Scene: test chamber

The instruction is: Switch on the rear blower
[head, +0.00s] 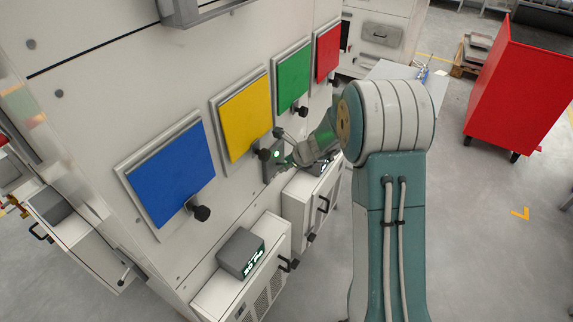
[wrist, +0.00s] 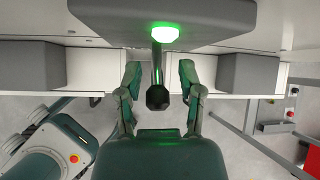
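A grey switch box (wrist: 165,18) with a lit green lamp (wrist: 166,34) fills the top of the wrist view. A lever with a black knob (wrist: 157,97) points down from it in that view. My gripper (wrist: 160,85) is open, with one finger on each side of the lever and a visible gap to both. In the head view the grey box (head: 270,165) is on the cabinet wall below the yellow panel, its green light showing. My gripper (head: 285,150) reaches it from the right and partly hides it. I see no label telling which blower it serves.
Blue (head: 172,175), yellow (head: 245,118), green (head: 293,79) and red (head: 327,53) panels line the cabinet wall, with black knobs beside them. A grey display box (head: 241,253) stands on a low white unit. A red cart (head: 520,95) stands at right; floor before it is clear.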

